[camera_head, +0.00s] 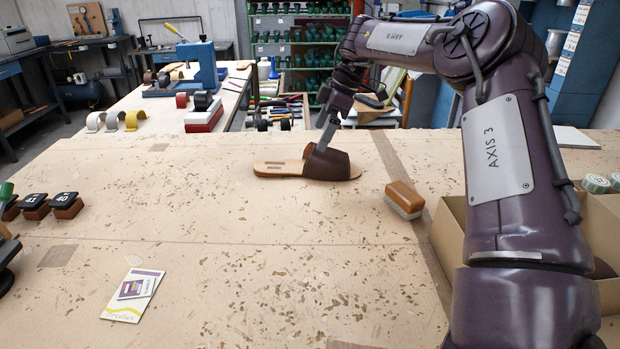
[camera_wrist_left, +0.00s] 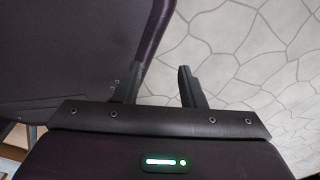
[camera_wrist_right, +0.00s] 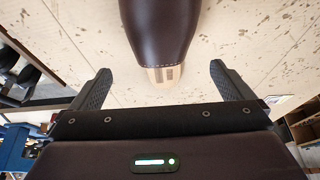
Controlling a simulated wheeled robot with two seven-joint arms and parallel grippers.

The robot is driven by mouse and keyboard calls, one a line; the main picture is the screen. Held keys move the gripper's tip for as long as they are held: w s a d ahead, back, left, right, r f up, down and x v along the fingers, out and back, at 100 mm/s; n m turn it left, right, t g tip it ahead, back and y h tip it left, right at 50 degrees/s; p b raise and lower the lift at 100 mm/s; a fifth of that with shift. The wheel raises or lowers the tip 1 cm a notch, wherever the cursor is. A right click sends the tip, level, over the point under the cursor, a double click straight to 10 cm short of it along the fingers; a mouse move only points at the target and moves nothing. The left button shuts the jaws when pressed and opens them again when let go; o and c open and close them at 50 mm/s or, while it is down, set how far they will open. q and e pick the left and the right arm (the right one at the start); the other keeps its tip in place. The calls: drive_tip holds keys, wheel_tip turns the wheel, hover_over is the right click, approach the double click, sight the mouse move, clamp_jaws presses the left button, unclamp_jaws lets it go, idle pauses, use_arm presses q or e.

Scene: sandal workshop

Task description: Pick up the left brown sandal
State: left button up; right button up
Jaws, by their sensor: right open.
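A brown sandal (camera_head: 333,166) with a wide dark strap and a tan sole lies on the worn workbench (camera_head: 230,225), its sole end pointing left.
A brush with a wooden back (camera_head: 405,198) lies right of the sandal, beside a cardboard box (camera_head: 447,237). Number stamps (camera_head: 66,205) stand at the left edge. A printed card (camera_head: 133,295) lies front left. The bench middle is clear. A green shelf rack (camera_head: 300,50) stands behind.

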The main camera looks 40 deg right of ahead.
sight(310, 158)
drive_tip(key=shift+w+d+f+b, duration=0.15)
drive_tip(key=shift+w+d+f, duration=0.05)
drive_tip(key=shift+f, duration=0.3)
drive_tip(key=shift+w+d+f+b, duration=0.15)
drive_tip(key=shift+w+f, duration=0.05)
drive_tip(key=shift+f, duration=0.3)
drive_tip(key=shift+a+f, duration=0.2)
drive_tip(key=shift+s+a+f, duration=0.1)
drive_tip(key=shift+a+f, duration=0.15)
drive_tip(key=shift+a, duration=0.05)
drive_tip(key=x, duration=0.3)
drive_tip(key=p+x, duration=0.1)
drive_tip(key=x, duration=0.2)
drive_tip(key=shift+a+r, duration=0.1)
drive_tip(key=shift+a, duration=0.15)
drive_tip(key=shift+c, duration=0.4)
drive_tip(key=c, duration=1.1)
use_arm(q)
drive_tip(key=shift+s+d+f, duration=0.3)
drive_tip(key=shift+s+f, duration=0.05)
drive_tip(key=shift+f, duration=0.25)
use_arm(e)
drive_tip(key=shift+r, duration=0.1)
